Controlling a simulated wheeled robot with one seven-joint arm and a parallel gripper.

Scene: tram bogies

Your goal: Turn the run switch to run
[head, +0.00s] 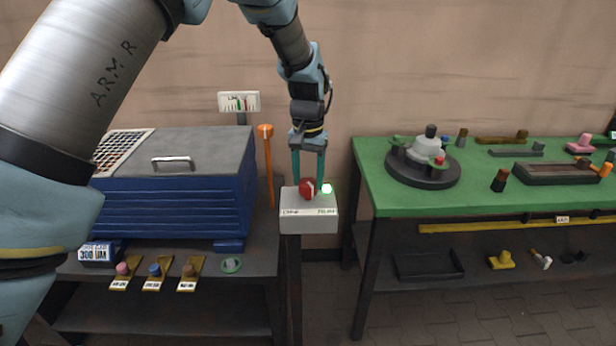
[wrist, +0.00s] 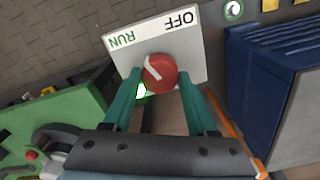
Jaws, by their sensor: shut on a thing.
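The run switch is a red round knob (head: 306,188) with a white pointer mark, on a pale grey box (head: 308,221) on a post. In the wrist view the knob (wrist: 162,75) sits between the two teal fingers of my gripper (wrist: 159,80), which is shut on it. The box face (wrist: 190,42) shows OFF in dark letters and RUN in green, upside down. The white mark lies on the knob's RUN-side half. A lamp (head: 327,188) beside the knob glows green, and part of it shows in the wrist view (wrist: 141,91).
A blue cabinet (head: 170,215) with a grey lid stands on a bench to the left, with an orange-handled rod (head: 268,165) beside it. A green-topped bench (head: 470,205) with several parts stands to the right. A small gauge (head: 239,101) stands behind.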

